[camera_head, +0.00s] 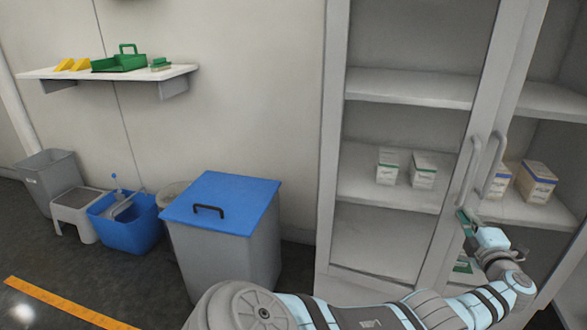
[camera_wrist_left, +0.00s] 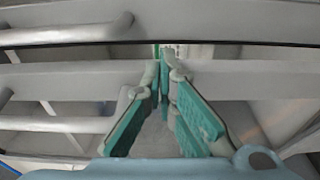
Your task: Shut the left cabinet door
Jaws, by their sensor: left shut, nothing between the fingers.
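The left cabinet door (camera_head: 447,230) is a grey-framed glass door on the tall cabinet, with a vertical bar handle (camera_head: 468,172). It stands close to the right door's frame; I cannot tell if it is fully flush. My left gripper (camera_head: 463,215) is shut and empty, its green-padded fingertips at the door's inner upright just below the handle. The left wrist view shows the fingertips (camera_wrist_left: 161,52) together in front of the pale door frames, with a dark line between the frames. I cannot tell whether they touch. My right gripper is out of view.
The right door's handle (camera_head: 495,165) is beside the left one. Small boxes (camera_head: 423,170) stand on the cabinet shelves. A grey bin with a blue lid (camera_head: 225,200) stands left of the cabinet. A blue bucket (camera_head: 130,222) and a wall shelf (camera_head: 110,71) are farther left.

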